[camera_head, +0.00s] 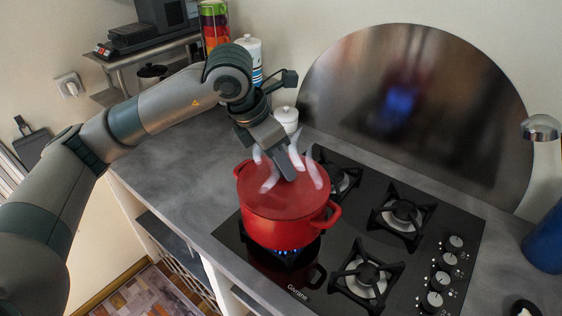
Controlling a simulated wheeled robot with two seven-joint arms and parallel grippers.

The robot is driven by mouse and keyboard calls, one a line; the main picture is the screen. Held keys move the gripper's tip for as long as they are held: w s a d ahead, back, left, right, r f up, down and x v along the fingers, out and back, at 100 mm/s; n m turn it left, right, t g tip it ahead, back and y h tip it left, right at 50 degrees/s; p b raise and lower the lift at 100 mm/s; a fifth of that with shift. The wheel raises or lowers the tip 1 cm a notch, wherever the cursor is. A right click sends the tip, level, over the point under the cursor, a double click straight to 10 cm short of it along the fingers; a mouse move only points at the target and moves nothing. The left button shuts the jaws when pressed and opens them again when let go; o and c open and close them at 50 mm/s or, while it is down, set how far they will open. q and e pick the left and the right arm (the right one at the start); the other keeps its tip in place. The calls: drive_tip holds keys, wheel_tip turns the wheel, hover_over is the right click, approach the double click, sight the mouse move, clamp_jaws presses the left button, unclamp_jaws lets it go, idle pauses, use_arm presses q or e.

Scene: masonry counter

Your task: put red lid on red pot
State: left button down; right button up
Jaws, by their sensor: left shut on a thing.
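The red pot (280,232) stands on the lit front-left burner of the hob, with side handles at its left and right. The red lid (265,201) lies across the top of the pot and covers its opening. It looks level, but I cannot tell if it is fully seated. My left gripper (284,168) reaches down from above and is shut on the lid near its middle; its fingers hide the grip point. Pale steam wisps rise around the fingers. My right gripper is not in view.
Blue flames (290,251) show under the pot. The black hob (335,232) has other bare burners and knobs at right. A reflective round panel (420,100) stands behind. White canisters (287,117) stand at the back. A blue object (546,243) is at the right edge. The grey counter left is clear.

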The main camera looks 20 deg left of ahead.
use_arm(q)
drive_tip(key=shift+f+b, duration=0.25)
drive_tip(key=shift+b, duration=0.15)
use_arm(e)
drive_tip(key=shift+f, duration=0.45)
use_arm(q)
drive_tip(key=c, duration=1.2)
unclamp_jaws()
drive_tip(key=b+v, duration=0.4)
drive_tip(key=v, duration=1.3)
drive_tip(key=shift+r, duration=0.25)
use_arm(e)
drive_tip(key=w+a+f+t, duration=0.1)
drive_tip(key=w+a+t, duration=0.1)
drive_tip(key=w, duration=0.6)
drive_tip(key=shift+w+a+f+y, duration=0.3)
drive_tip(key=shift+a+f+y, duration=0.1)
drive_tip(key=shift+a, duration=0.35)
